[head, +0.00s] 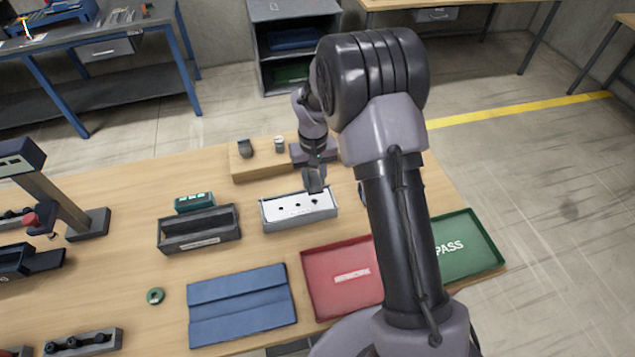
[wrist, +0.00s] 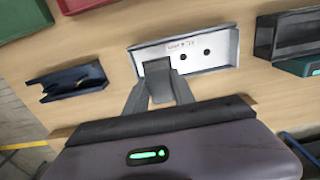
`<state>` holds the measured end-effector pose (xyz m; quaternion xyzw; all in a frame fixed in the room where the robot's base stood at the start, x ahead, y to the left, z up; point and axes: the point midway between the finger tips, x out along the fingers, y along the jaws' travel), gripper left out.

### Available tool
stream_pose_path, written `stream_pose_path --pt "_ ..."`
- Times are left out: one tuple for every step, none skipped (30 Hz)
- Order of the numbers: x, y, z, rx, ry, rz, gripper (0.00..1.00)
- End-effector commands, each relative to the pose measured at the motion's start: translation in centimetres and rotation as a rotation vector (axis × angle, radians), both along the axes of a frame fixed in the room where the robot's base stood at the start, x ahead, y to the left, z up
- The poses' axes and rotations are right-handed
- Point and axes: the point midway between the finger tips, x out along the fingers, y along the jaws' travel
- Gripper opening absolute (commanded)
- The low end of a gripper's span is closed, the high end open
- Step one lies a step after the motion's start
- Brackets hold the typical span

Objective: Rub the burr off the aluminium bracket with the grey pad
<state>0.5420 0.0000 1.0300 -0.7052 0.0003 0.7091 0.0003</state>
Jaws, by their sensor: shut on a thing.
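My gripper (head: 313,172) is shut on a small grey block, which looks like the grey pad (wrist: 157,68). It points down over the right end of a pale plate with dark holes (head: 296,209). The plate sits in a light grey open-topped holder and may be the aluminium bracket. In the wrist view the same plate (wrist: 207,54) lies just beyond the fingertips, and the pad covers part of its left side. I cannot tell whether the pad touches it. No burr can be made out at this size.
A dark bin (head: 199,243) and green case (head: 194,202) stand left of the holder. A wooden block (head: 255,171) with small items is behind. A blue mat (head: 240,315), red tray (head: 318,254) and green tray (head: 485,238) lie in front. A dark blue holder (wrist: 75,92) shows in the wrist view.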

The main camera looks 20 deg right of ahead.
Motion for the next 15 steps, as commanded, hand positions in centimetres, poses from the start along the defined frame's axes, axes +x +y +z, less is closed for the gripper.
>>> stream_pose_path --pt "0.1 0.0 0.1 0.0 0.0 0.0 0.0" --pt "0.2 0.0 0.1 0.0 0.0 0.0 0.0" --pt "0.2 0.0 0.0 0.0 0.0 0.0 0.0" --pt "0.2 0.0 -0.1 0.0 0.0 0.0 0.0" --pt "0.2 0.0 -0.1 0.0 0.0 0.0 0.0" --pt "0.2 0.0 -0.1 0.0 0.0 0.0 0.0" --pt "0.2 0.0 -0.1 0.0 0.0 0.0 0.0" --pt "0.2 0.0 -0.1 0.0 -0.001 0.0 0.0" --pt "0.2 0.0 -0.1 0.0 -0.001 0.0 0.0" --pt "0.2 0.0 -0.2 0.0 -0.001 0.0 0.0" --pt "0.1 0.0 -0.2 0.0 -0.001 0.0 0.0" --pt "0.1 0.0 -0.5 0.0 0.0 0.0 0.0" --pt "0.1 0.0 -0.7 0.0 0.0 0.0 0.0" --pt "0.1 0.0 -0.9 0.0 0.0 0.0 0.0" --pt "0.1 0.0 -1.4 0.0 0.0 0.0 0.0"
